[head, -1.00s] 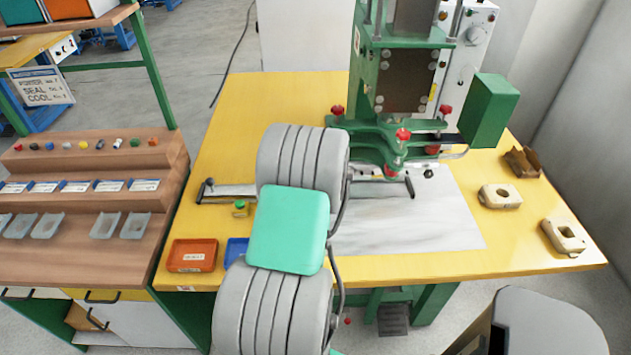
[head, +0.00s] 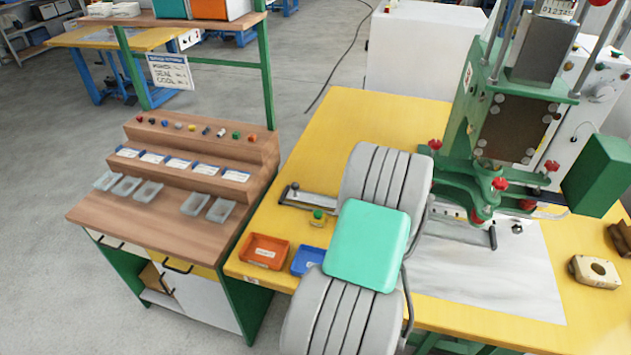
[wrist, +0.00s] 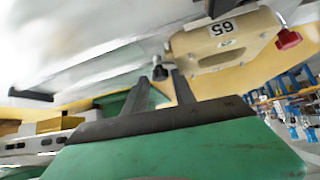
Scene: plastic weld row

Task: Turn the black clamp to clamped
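In the wrist view a small black knob (wrist: 160,72) on a short stem stands at the far end of the gap between my fingers. I cannot tell whether it belongs to the black clamp or whether a finger touches it. My gripper (wrist: 161,78) shows two dark fingers held apart, with nothing seen gripped. The clamp's setting cannot be read.
A cream block marked 65 (wrist: 225,40) is close to my fingers in the wrist view. An orange tray (head: 264,252) and a blue tray (head: 306,260) lie left of my arm on the yellow table (head: 350,110). A wooden stepped bench (head: 150,215) stands further left.

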